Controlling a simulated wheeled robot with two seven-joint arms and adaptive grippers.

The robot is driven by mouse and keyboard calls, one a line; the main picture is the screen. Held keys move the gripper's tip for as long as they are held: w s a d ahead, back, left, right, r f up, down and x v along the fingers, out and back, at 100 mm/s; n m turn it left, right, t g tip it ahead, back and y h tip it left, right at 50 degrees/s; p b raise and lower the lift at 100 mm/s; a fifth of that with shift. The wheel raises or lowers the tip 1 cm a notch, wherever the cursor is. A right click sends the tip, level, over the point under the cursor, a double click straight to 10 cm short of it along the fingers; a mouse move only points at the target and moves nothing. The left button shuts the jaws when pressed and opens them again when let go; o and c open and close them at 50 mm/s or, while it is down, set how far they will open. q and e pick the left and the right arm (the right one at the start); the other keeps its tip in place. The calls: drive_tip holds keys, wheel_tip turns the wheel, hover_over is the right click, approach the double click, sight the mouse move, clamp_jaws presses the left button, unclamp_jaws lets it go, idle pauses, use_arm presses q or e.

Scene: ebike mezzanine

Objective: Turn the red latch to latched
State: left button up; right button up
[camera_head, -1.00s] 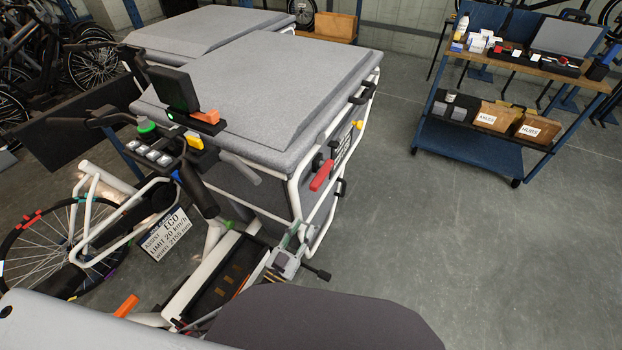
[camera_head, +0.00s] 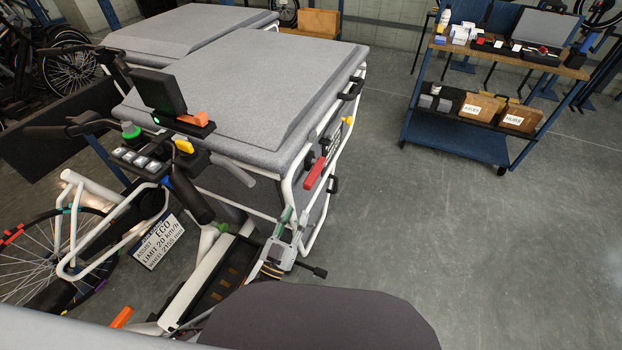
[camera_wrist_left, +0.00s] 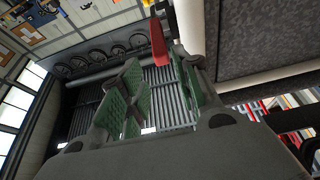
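The red latch (camera_head: 314,173) is a flat red handle on the side of the grey cargo box, slanting down toward the front of the picture. It also shows in the left wrist view (camera_wrist_left: 158,42), just beyond the fingertips. My left gripper (camera_head: 287,226) is below and left of the latch in the head view, beside the white frame. Its green-padded fingers (camera_wrist_left: 158,92) are apart with nothing between them in the left wrist view. The latch appears apart from the fingers. My right gripper is not in view.
The cargo box (camera_head: 240,90) has white tube rails (camera_head: 288,185) close to my left gripper. The handlebar with its display (camera_head: 160,90) is to the left. A blue trolley (camera_head: 455,145) stands at the back right. The floor (camera_head: 430,220) right of the bike is clear.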

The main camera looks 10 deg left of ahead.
sight(307, 189)
use_arm(q)
drive_tip(key=x, duration=0.9)
drive_tip(key=shift+x, duration=0.85)
drive_tip(key=shift+w+d+r+p, duration=0.2)
drive_tip(key=shift+w+p, duration=0.1)
drive_tip(key=shift+w, duration=0.2)
drive_tip(key=shift+w+r, duration=0.1)
drive_tip(key=shift+w, duration=0.15)
clamp_jaws()
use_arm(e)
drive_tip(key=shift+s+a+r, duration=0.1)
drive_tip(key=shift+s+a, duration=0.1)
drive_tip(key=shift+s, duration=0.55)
